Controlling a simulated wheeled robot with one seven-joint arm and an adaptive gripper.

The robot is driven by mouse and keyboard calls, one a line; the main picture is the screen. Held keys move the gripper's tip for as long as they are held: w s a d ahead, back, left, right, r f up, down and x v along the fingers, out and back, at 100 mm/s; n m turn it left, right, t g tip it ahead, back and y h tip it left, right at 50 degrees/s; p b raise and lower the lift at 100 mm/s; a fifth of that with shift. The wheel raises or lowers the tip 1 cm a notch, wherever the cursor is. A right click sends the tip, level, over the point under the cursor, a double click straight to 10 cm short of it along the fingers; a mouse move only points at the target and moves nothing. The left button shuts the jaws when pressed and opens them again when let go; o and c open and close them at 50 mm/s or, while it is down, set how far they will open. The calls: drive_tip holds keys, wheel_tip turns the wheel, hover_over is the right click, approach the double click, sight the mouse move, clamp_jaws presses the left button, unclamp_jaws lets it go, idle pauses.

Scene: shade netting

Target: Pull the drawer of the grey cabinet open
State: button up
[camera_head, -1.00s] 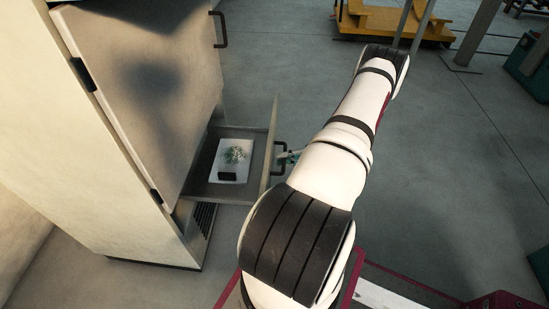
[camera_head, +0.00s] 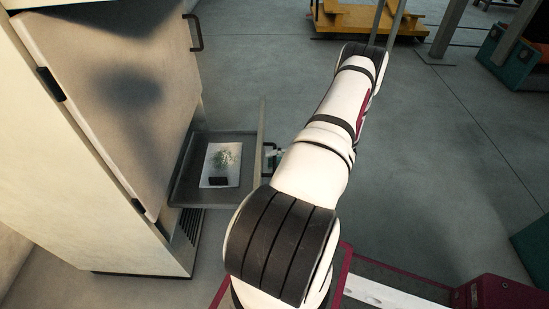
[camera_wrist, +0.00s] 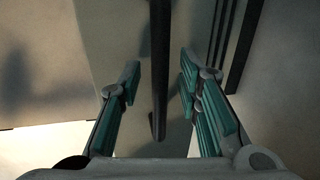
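The grey cabinet (camera_head: 120,80) stands at the left in the head view, its large upper door closed. Its drawer (camera_head: 255,172) is pulled out below that door, with the inside showing. The drawer's dark bar handle (camera_head: 265,158) is on its front, partly hidden by my arm. In the wrist view the handle (camera_wrist: 159,70) runs upright between my gripper's (camera_wrist: 160,85) two teal fingers. The fingers are apart on both sides of the bar, with visible gaps, so the gripper is open around it. In the head view my gripper is mostly hidden behind my arm.
A yellow cart (camera_head: 370,20) stands far back. Open floor lies right of my arm.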

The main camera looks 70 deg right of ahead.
drive_tip(key=v, duration=1.2)
drive_tip(key=shift+s+f, duration=0.1)
idle(0.4)
